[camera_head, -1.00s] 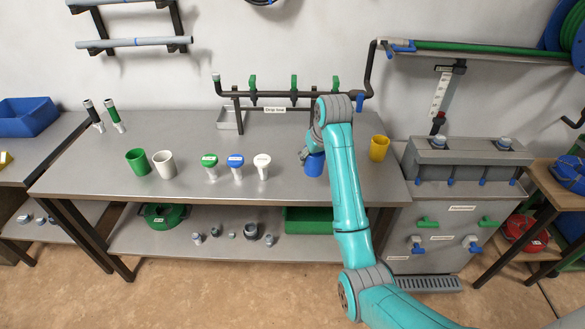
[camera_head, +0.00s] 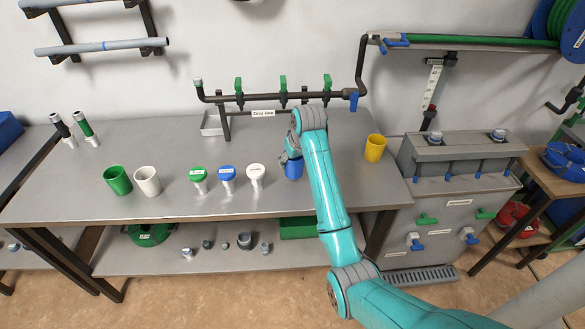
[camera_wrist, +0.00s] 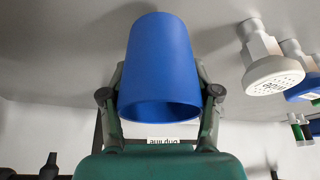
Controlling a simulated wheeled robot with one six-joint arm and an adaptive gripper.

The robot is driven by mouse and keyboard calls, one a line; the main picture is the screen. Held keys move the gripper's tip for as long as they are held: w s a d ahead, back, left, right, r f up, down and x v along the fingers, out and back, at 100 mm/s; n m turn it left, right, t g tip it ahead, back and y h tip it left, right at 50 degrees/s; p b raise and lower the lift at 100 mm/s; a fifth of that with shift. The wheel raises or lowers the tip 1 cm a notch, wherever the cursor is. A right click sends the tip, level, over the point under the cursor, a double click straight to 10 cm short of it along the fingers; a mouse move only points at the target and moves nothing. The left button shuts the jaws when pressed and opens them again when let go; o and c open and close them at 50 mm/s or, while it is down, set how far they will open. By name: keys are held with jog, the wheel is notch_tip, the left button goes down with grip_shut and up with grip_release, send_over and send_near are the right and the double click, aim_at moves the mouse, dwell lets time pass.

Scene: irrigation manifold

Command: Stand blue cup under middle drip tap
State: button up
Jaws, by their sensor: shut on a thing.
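The middle drip tap (camera_head: 283,83) has a green handle and sits on the dark pipe at the back, between the left tap (camera_head: 238,85) and the right tap (camera_head: 327,82).
A green cup (camera_head: 118,180) and white cup (camera_head: 148,181) are further left; a yellow cup (camera_head: 375,148) is right.

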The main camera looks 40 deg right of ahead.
aim_at(293, 168)
jog(key=shift+f, duration=1.6)
jog(key=shift+f, duration=0.1)
jog(key=o, duration=1)
jog(key=shift+c, duration=0.2)
